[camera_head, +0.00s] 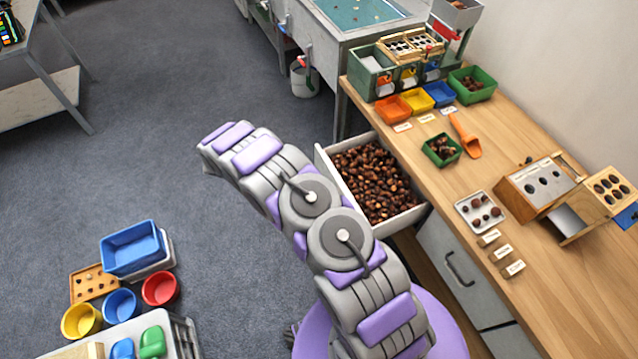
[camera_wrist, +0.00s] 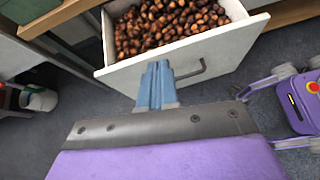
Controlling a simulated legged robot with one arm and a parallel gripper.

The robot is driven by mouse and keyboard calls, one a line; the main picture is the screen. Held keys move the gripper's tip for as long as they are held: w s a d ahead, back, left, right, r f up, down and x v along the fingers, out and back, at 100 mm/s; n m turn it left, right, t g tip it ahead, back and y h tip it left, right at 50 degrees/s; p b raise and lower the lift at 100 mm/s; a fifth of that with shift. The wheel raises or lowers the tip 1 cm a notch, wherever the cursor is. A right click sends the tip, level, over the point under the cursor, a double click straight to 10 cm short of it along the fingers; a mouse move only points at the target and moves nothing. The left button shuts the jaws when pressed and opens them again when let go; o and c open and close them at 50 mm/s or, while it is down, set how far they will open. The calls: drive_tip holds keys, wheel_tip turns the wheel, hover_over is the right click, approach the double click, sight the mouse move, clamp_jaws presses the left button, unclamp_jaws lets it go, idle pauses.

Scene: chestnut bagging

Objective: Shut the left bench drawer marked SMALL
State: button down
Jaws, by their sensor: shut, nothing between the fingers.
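The bench drawer (camera_head: 325,164) is pulled out from the left part of the wooden bench and is full of chestnuts (camera_head: 374,181). In the wrist view its pale front panel (camera_wrist: 235,47) and grey bar handle (camera_wrist: 190,73) face me. My gripper (camera_wrist: 157,68) is shut and empty, its blue fingertips at the drawer front just left of the handle. I cannot tell whether they touch the panel. In the head view my arm hides part of the drawer front, and the gripper itself does not show. No SMALL label is readable.
A closed grey drawer or door with a handle (camera_head: 459,268) is to the right under the bench (camera_head: 560,300). A green bowl (camera_head: 441,150) and an orange scoop (camera_head: 465,137) lie on top. A bucket (camera_head: 304,78) stands behind. Open floor (camera_head: 150,160) lies left of my arm.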

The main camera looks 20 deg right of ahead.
drive_tip(key=n+t, duration=0.1)
drive_tip(key=n, duration=0.1)
approach(334, 178)
drive_tip(key=b+x, duration=0.1)
drive_tip(key=x, duration=0.2)
drive_tip(key=b+x, duration=0.2)
drive_tip(key=x, duration=0.1)
drive_tip(key=shift+a+f+b, duration=0.25)
drive_tip(key=shift+f+b, duration=0.05)
drive_tip(key=shift+w+d, duration=0.1)
drive_tip(key=shift+d, duration=0.25)
drive_tip(key=shift+d, duration=0.1)
